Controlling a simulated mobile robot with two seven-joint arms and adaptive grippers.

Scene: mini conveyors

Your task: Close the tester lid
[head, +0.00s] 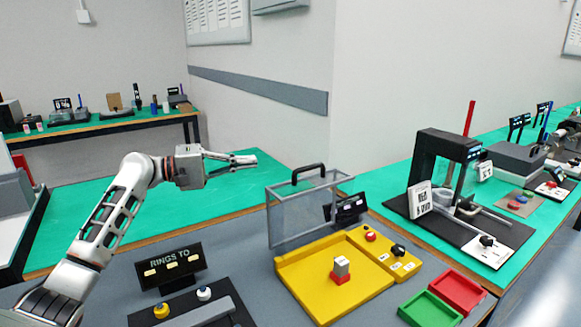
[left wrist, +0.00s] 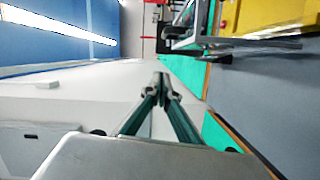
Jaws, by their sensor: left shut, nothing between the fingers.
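The tester has a yellow base (head: 335,290) on the grey bench, and it also shows in the left wrist view (left wrist: 265,15). Its clear lid (head: 305,212) stands open and upright along the back edge of the base, with a black handle (head: 307,171) on top. A small grey and red part (head: 341,270) sits in the base. My left gripper (head: 250,160) is up and to the left of the handle, apart from the lid. Its fingers are together and empty, also in the left wrist view (left wrist: 160,82). My right gripper is not in view.
A control panel with a red button (head: 370,236) and a black knob is on the base's right side. Green (head: 430,311) and red (head: 456,291) trays lie to its right. A "RINGS TO" sign (head: 172,265) stands left. A black station (head: 445,165) stands back right.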

